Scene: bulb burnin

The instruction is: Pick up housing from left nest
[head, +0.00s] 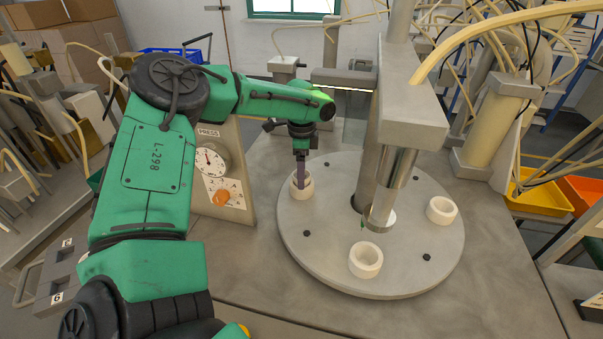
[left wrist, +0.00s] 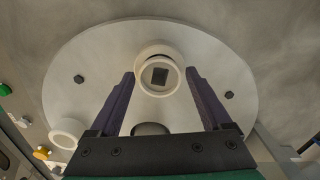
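The left nest (head: 307,190) is a cream ring at the left side of the round grey turntable (head: 320,245). In the left wrist view a pale round piece with a dark square in its middle (left wrist: 160,76) sits at this nest; I cannot clearly tell housing from nest rim. My left gripper (head: 300,183) points down at the nest. In the left wrist view its two dark fingers (left wrist: 160,73) are apart, one on each side of the round piece, with gaps visible. My right gripper is in neither view.
Two more cream rings stand on the turntable, one at the front (head: 366,262) and one at the right (head: 442,210). A grey press column with a metal ram (head: 392,185) rises close to the right of my gripper. A press panel (head: 222,170) stands left.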

